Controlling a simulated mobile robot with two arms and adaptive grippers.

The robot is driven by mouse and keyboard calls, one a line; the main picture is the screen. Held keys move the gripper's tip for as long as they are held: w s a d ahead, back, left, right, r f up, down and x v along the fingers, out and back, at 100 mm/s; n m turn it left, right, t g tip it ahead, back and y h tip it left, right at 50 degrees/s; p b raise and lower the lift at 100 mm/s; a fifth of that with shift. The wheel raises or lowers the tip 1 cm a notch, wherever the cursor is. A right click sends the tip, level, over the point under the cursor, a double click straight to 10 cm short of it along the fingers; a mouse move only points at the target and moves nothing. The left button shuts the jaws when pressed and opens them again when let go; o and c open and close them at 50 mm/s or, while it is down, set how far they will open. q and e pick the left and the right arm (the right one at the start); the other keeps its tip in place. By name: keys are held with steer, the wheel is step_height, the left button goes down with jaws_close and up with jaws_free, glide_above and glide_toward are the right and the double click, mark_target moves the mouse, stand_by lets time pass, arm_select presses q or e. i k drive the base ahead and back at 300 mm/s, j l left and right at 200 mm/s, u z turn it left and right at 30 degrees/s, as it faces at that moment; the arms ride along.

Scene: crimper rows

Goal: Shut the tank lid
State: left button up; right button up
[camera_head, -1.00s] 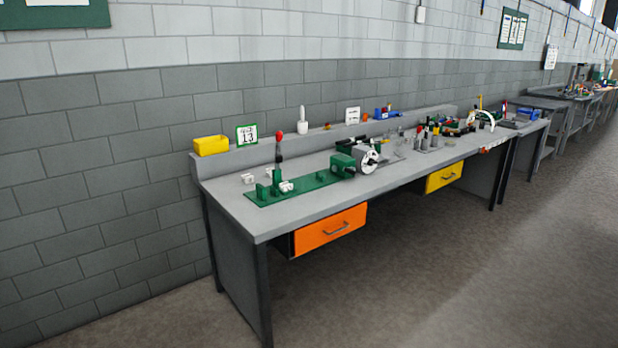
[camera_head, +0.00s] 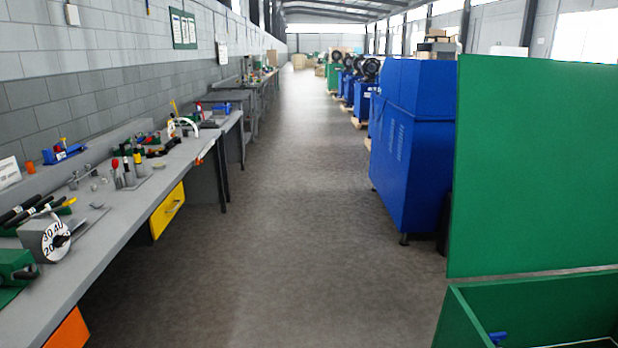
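A green open-topped tank (camera_head: 462,313) is at the bottom right, cut off by the frame's edges. A large flat green panel (camera_head: 540,165) stands upright just behind it and looks like its raised lid. Whether the two are joined by a hinge cannot be made out. A small blue item (camera_head: 497,338) shows inside the tank near the bottom edge. Neither of my grippers is in view.
A grey workbench (camera_head: 120,225) with tools, an orange drawer (camera_head: 68,332) and a yellow drawer (camera_head: 168,211) runs along the left wall. A blue machine cabinet (camera_head: 410,150) stands left of the panel. The aisle floor (camera_head: 300,200) between is clear.

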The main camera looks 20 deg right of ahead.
mark_target(535, 185)
steer(key=i+l+z, duration=0.1)
steer(key=i+z, duration=0.2)
steer(key=i, duration=0.25)
steer(key=i+z, duration=0.3)
steer(key=i, duration=0.25)
steer(key=i+j+z, duration=0.35)
steer(key=i, duration=0.2)
steer(key=i+z, duration=0.3)
steer(key=z, duration=0.15)
steer(key=i+j+z, duration=0.15)
steer(key=z, duration=0.3)
steer(key=i+j+z, duration=0.25)
steer(key=z, duration=0.2)
steer(key=i+j+z, duration=0.3)
steer(key=z, duration=0.15)
steer(key=i+j+z, duration=0.1)
steer(key=j+z, duration=0.35)
steer(key=i+j+z, duration=0.15)
steer(key=j+z, duration=0.15)
steer(key=i+j+z, duration=0.1)
steer(key=j+z, duration=0.15)
steer(key=i+j+z, duration=0.1)
steer(key=j+z, duration=0.2)
steer(key=j, duration=0.2)
